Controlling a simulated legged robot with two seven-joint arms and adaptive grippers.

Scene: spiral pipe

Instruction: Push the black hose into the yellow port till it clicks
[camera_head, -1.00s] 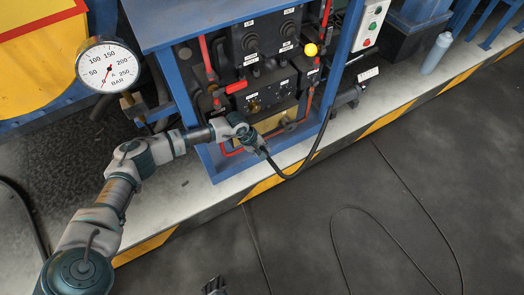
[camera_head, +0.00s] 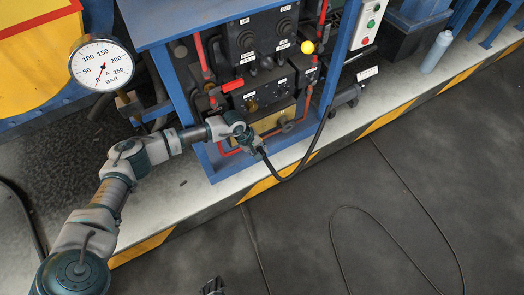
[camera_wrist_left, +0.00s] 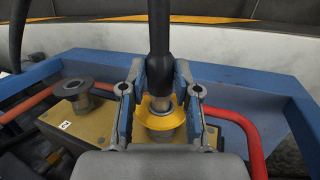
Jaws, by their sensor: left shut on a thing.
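The black hose (camera_head: 322,135) loops from the right side of the blue frame down to my left gripper (camera_head: 260,150). In the left wrist view, the left gripper (camera_wrist_left: 161,92) is shut around the hose's end, a finger on each side. The black hose sleeve (camera_wrist_left: 160,42) stands upright there, with a metal collar below it. The yellow port ring (camera_wrist_left: 160,118) shows right under and around the collar. I cannot tell how deep the end sits. The port is hidden behind my gripper in the head view. A small part of my right gripper (camera_head: 212,287) shows at the bottom edge, its fingers unclear.
A blue frame (camera_wrist_left: 262,72) and a red pipe (camera_wrist_left: 245,130) surround the port area. A capped fitting (camera_wrist_left: 75,92) stands left of it. A pressure gauge (camera_head: 101,64) stands near my left arm. A thin cable lies on the open grey floor (camera_head: 300,230).

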